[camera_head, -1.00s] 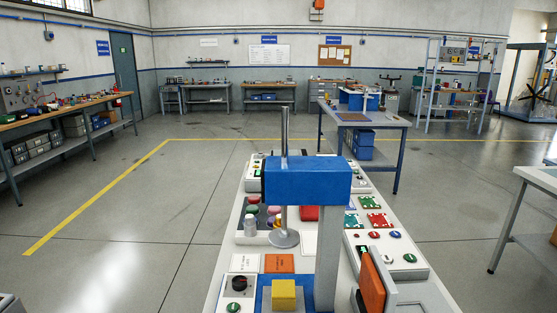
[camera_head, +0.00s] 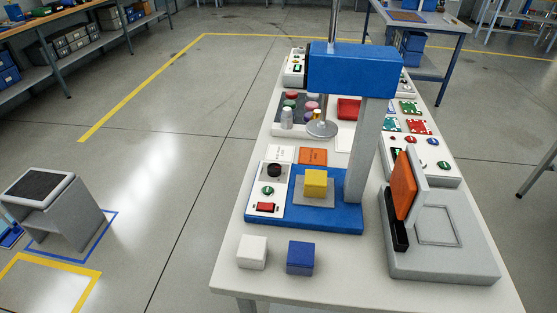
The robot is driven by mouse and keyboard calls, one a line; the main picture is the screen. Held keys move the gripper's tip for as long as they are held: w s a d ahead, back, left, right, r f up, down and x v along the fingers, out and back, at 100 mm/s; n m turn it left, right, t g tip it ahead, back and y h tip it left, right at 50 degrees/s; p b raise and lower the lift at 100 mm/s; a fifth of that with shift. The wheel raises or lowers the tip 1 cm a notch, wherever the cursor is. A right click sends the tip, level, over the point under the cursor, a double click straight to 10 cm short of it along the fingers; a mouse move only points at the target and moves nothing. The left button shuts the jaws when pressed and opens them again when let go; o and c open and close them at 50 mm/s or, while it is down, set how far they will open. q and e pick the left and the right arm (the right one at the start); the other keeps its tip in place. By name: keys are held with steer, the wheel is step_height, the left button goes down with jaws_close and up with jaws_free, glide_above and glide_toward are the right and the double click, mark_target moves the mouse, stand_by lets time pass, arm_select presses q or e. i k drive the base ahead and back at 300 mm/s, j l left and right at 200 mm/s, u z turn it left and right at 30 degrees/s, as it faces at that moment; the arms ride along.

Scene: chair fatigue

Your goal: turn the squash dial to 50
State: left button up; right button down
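A blue press (camera_head: 355,70) with a grey column stands on the white table, on a blue base. At the left of the base is a white control panel (camera_head: 265,204) with a black round dial (camera_head: 274,170) at its top. No numbers or pointer can be read on the dial. A yellow cube (camera_head: 316,183) rests on a grey plate under the press head. Neither of my grippers is in view.
A white cube (camera_head: 252,252) and a blue cube (camera_head: 300,257) sit at the table's near edge. A grey fixture (camera_head: 440,240) with an upright orange pad (camera_head: 405,187) stands at right. Behind are cards, button panels and colored pieces. Floor at left is open up to a grey pedestal (camera_head: 62,215).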

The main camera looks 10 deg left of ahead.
mark_target(274, 169)
steer(key=j+z, duration=0.45)
steer(key=k+j+z, duration=0.2)
steer(key=j+z, duration=0.2)
